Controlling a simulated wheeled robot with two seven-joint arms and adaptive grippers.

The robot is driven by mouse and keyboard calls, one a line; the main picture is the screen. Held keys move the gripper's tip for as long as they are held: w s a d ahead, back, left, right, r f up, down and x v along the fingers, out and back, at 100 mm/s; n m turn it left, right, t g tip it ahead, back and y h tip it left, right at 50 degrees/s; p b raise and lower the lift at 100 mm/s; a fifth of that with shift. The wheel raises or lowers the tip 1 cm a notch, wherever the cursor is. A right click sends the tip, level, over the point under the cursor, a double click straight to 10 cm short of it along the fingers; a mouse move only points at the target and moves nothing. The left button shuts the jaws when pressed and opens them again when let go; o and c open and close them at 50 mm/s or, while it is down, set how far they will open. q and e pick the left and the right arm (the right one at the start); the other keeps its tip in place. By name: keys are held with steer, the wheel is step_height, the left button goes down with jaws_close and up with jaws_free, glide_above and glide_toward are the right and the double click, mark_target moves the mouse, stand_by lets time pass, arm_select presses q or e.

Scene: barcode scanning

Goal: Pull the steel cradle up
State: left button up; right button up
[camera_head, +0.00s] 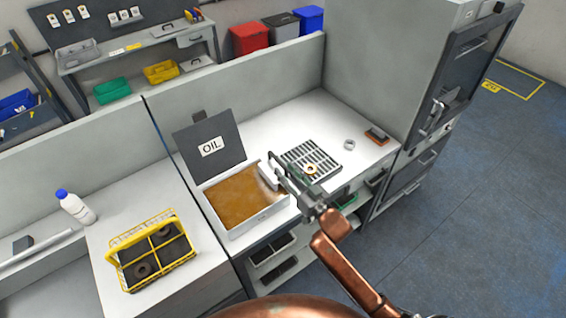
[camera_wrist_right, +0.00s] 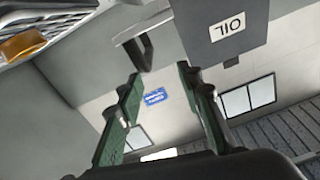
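The steel cradle shows only in part in the head view, as a pale grey piece (camera_head: 268,177) at the right end of the oil bath (camera_head: 238,228). A grey bent bar (camera_wrist_right: 143,50), likely its handle, stands just beyond my right fingertips in the right wrist view. My right gripper (camera_head: 282,176) is above the bath's right edge. In the wrist view its two green-lined fingers (camera_wrist_right: 160,75) are apart with nothing between them. The lower cradle is hidden by oil, haze and my gripper. My left gripper is not in view.
The bath's dark lid marked OIL (camera_head: 209,147) stands open behind it. A slatted rack (camera_head: 325,152) holds an orange-brown ring (camera_head: 311,169) to the right. A steel nut (camera_head: 349,145) lies beyond. A yellow wire basket (camera_head: 150,248) and a white bottle (camera_head: 75,207) stand left.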

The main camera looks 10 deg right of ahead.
mark_target(271, 152)
steer(key=shift+w+f, duration=0.3)
steer(key=shift+f, duration=0.15)
steer(key=w, duration=0.6)
steer(key=shift+w+a+f, duration=0.25)
steer(key=shift+a+f, duration=0.05)
steer(key=shift+f, duration=0.1)
steer(key=shift+w+d+f, duration=0.2)
steer(key=shift+w+d, duration=0.05)
steer(key=shift+w, duration=0.3)
steer(key=shift+a+r, duration=0.1)
steer(key=shift+s+a+r, duration=0.15)
steer(key=shift+s+a, duration=0.05)
steer(key=shift+s+a+r, duration=0.2)
steer(key=shift+a, duration=0.05)
steer(key=shift+c, duration=0.4)
steer(key=shift+a, duration=0.1)
steer(key=shift+c, duration=0.8)
steer(key=c, duration=0.3)
steer(key=shift+d+f, duration=0.1)
steer(key=shift+d, duration=0.2)
jaws_close()
steer(key=shift+a, duration=0.1)
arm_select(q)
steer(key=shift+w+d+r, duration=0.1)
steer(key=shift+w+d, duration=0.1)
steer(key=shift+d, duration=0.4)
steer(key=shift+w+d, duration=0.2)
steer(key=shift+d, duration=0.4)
